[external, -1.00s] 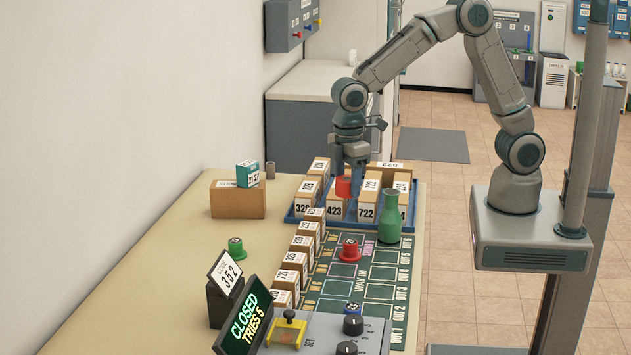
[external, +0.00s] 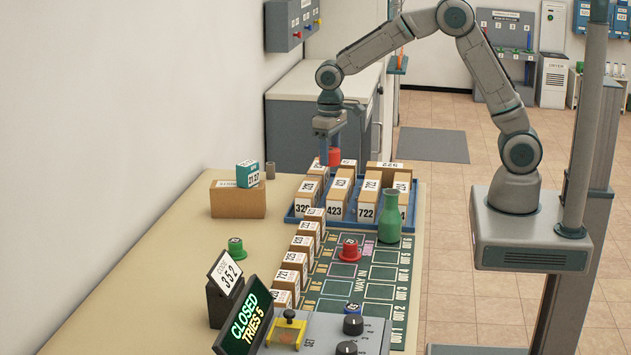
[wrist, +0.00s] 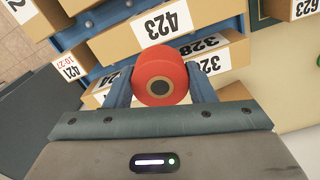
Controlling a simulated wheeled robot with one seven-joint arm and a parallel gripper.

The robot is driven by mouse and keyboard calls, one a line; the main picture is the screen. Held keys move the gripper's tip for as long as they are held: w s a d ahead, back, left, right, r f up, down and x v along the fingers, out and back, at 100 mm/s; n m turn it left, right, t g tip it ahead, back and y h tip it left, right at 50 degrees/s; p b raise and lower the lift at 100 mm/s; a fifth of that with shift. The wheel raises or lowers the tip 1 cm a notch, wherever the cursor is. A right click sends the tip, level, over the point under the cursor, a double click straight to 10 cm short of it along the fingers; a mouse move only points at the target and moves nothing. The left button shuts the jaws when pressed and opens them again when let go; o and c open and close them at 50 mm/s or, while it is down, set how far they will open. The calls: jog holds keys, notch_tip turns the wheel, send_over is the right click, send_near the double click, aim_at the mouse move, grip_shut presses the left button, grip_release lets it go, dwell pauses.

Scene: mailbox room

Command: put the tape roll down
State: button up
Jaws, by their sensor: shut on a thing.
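The red tape roll (external: 334,157) is held in my gripper (external: 329,150) above the blue tray of numbered boxes. The blue tray (external: 292,214) lies below on the tan table (external: 160,290). The roll hangs clear above the boxes, near the tray's back left part.
Boxes numbered 423 (external: 335,209) and 722 (external: 366,212) stand in the tray. A green bottle (external: 389,217) stands at its front right. A brown box (external: 238,201) sits to the left. The table's left front is bare.

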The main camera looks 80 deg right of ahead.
jog(key=shift+a, duration=0.1)
dwell(0.4)
jog(key=s+a+n+b, duration=0.2)
jog(key=s+a+n, duration=0.2)
jog(key=a+n, duration=0.65)
jog(key=n, duration=0.6)
send_over(360, 273)
jog(key=shift+m, duration=0.25)
notch_tip(360, 273, down, 7)
jog(key=shift+d+r, duration=0.1)
jog(key=shift+d, duration=0.05)
jog(key=shift+a+f, duration=0.2)
jog(key=shift+f+p, duration=0.3)
jog(key=shift+f, duration=1.65)
